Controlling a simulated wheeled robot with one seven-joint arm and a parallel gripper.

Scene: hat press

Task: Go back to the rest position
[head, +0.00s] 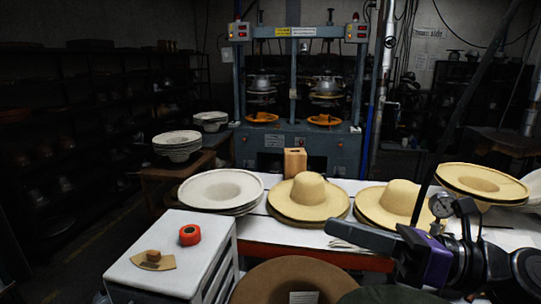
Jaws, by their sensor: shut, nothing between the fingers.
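My gripper (340,231) is at the lower right of the head view, held level and pointing left. Its dark grey fingers are shut with nothing between them, in front of the white table. Behind the fingers is a purple section, and my black arm links run off toward the right edge. Two cream hats, one left (308,195) and one right (396,201), lie on the table behind the gripper. In the picture the fingertips overlap the table's front part, below the hats. I cannot tell their exact height above it.
A white cabinet (148,282) at lower left carries an orange tape roll (190,235) and a small wooden piece (153,261). A brown hat (290,284) is at the bottom centre. White hats (220,189) and a wooden block (295,162) sit on the table, before the press (293,80).

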